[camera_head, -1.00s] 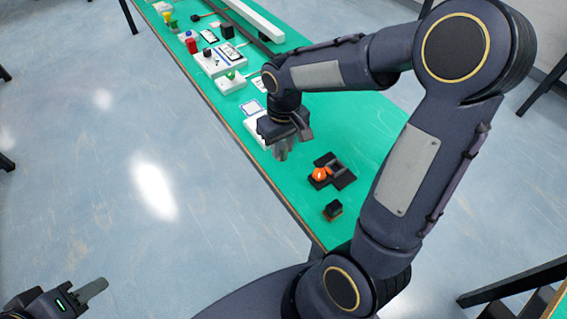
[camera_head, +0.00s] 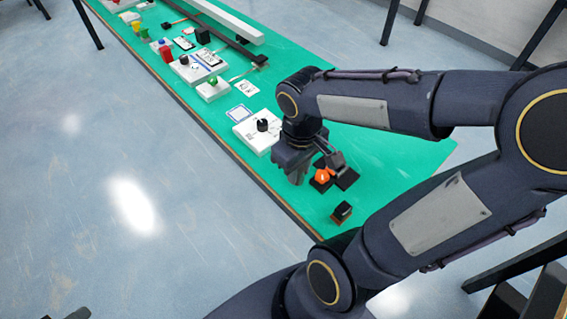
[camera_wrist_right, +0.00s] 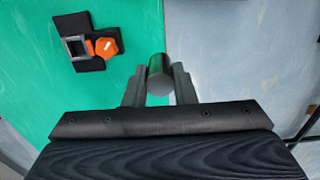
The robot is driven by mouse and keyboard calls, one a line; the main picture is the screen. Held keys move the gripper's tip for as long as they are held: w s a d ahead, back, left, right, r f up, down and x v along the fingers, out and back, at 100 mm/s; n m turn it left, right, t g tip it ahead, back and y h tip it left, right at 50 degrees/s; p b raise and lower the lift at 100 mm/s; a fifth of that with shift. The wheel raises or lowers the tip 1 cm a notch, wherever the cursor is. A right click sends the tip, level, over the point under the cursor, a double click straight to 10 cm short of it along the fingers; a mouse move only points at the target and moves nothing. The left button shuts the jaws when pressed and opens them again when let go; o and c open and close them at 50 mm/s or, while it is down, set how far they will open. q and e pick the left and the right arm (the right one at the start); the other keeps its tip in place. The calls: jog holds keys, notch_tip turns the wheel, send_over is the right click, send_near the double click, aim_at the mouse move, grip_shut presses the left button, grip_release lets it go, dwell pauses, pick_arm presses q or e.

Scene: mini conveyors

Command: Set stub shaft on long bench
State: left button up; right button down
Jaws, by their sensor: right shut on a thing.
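My right gripper (camera_wrist_right: 158,84) is shut on the stub shaft (camera_wrist_right: 160,72), a short grey cylinder, in the right wrist view. The shaft shows between the fingertips, over the strip where the green top ends and the blue-grey floor begins. In the head view my right gripper (camera_head: 296,178) hangs by the near edge of the long green bench (camera_head: 385,145); the shaft cannot be made out there. My left gripper (camera_head: 80,314) barely shows at the bottom left, and its jaws cannot be judged.
An orange knob (camera_head: 322,176) on a black base sits on the bench beside my right gripper; it also shows in the right wrist view (camera_wrist_right: 102,47). A small black block (camera_head: 341,212) is nearer. A white box with black knob (camera_head: 262,126) and several other parts line the bench beyond.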

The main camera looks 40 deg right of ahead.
jog(key=w+d+f, duration=0.1)
jog(key=w+f, duration=0.1)
jog(key=w, duration=0.1)
jog(key=w+d+f, duration=0.2)
jog(key=w+f, duration=0.1)
jog(key=w+d+f, duration=0.1)
jog(key=w+f, duration=0.2)
jog(key=w, duration=0.1)
jog(key=shift+w+d+f, duration=0.1)
jog(key=shift+d+f, duration=0.05)
jog(key=shift+d, duration=0.25)
jog(key=shift+w+d+f, duration=0.1)
jog(key=shift+w+f, duration=0.05)
jog(key=shift+f, duration=0.1)
notch_tip(320, 180, down, 3)
jog(key=shift+w+f+b, duration=0.1)
jog(key=shift+f+b, duration=0.05)
jog(key=shift+b, duration=0.3)
jog(key=shift+f, duration=0.1)
jog(key=c, duration=1.2)
grip_release()
